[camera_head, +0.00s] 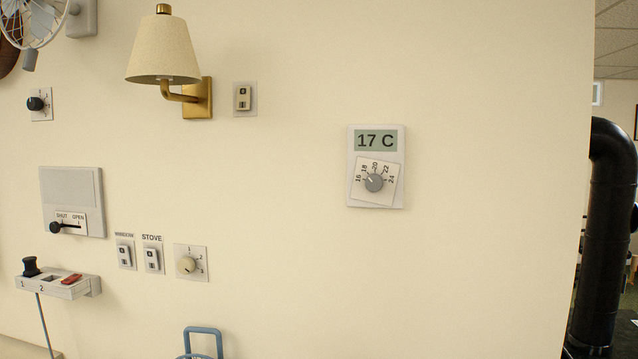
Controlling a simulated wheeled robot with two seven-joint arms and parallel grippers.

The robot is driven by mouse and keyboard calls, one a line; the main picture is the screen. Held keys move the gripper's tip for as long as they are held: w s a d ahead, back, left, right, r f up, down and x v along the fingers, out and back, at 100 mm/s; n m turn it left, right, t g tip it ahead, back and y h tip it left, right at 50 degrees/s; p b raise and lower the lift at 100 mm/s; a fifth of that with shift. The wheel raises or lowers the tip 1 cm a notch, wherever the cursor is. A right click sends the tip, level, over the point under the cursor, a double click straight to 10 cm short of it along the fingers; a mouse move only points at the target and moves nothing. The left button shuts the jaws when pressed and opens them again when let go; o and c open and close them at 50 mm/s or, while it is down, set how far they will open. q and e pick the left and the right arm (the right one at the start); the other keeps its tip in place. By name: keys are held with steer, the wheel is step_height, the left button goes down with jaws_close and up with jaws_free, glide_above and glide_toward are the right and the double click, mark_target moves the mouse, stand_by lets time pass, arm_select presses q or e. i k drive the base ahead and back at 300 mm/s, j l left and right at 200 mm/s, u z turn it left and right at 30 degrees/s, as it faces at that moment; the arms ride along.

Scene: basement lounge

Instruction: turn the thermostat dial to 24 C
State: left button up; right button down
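The thermostat (376,200) is a pale upright panel on the cream wall, right of the picture's middle. Its display (376,141) reads 17 C. Below it, a round grey dial (374,183) sits on a slightly tilted white plate marked 16, 18, 20, 22 and 24. The dial's light pointer mark seems to point up and left, near 16 to 18. Neither of my grippers shows in the head view, and nothing covers the thermostat.
A wall lamp (163,52) juts out at the upper left, with a switch (243,98) beside it. Several switches, a slider panel (72,202) and a small shelf (60,286) are lower left. A black stovepipe (606,230) stands beyond the wall's right edge. The wall around the thermostat is clear.

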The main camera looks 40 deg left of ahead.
mark_target(373, 182)
steer(key=i+l+u, duration=0.2)
steer(key=u, duration=0.25)
steer(key=i+l+u, duration=0.15)
steer(key=l+u, duration=0.3)
steer(key=i+l+u, duration=0.1)
steer(key=l+u, duration=0.8)
